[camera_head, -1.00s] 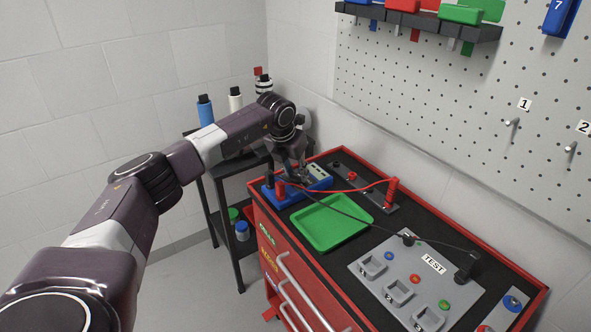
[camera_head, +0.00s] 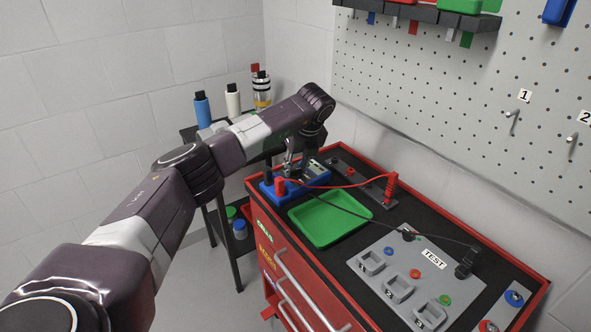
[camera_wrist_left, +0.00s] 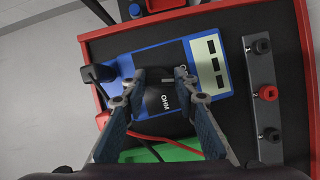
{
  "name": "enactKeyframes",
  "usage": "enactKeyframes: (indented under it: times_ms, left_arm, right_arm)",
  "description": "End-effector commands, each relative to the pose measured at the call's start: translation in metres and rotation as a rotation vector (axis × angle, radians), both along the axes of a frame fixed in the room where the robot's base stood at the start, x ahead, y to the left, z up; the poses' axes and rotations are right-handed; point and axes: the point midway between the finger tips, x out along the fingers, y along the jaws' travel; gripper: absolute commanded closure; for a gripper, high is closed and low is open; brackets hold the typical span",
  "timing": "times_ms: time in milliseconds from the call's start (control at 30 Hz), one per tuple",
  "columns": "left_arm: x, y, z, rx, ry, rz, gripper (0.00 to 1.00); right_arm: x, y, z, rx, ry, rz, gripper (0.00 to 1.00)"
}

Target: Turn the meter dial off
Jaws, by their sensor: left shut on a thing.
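The blue meter (camera_head: 322,182) sits at the far-left corner of the red cart's top, and it also shows in the left wrist view (camera_wrist_left: 119,66). Its dark face carries "OHM" lettering and a dial (camera_wrist_left: 167,80) with a light pointer mark. My left gripper (camera_wrist_left: 160,76) is over the meter, its two fingers shut on the dial from either side. In the head view this gripper (camera_head: 291,168) hides part of the meter's face. The dial's exact setting is hard to read. My right gripper is not in view.
A red lead (camera_head: 345,188) and a black lead run from the meter across the cart. A green tray (camera_head: 330,220) lies in front of it, and a grey test panel (camera_head: 418,280) is at the right. Bottles (camera_head: 233,100) stand on a dark rack behind.

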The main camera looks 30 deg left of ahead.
Motion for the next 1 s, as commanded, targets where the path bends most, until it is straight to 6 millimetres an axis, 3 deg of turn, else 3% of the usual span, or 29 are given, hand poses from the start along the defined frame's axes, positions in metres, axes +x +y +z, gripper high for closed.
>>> enactKeyframes:
  times_ms: [333, 933, 967, 1000]
  left_arm:
    - [0.0015, -0.0002, 0.0007, 0.001, -0.001, 0.158, 0.97]
    - [0.0012, 0.0003, 0.0007, 0.001, 0.0, 0.191, 0.97]
    - [0.0012, 0.0003, 0.0007, 0.001, 0.0, 0.191, 0.7]
    - [0.0013, 0.0002, 0.0007, 0.0, 0.0, 0.191, 0.65]
  right_arm:
    - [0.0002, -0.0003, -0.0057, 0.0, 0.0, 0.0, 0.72]
    - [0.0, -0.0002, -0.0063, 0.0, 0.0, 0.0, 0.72]
    - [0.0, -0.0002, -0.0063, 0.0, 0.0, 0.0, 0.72]
    - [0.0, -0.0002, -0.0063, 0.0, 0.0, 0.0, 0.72]
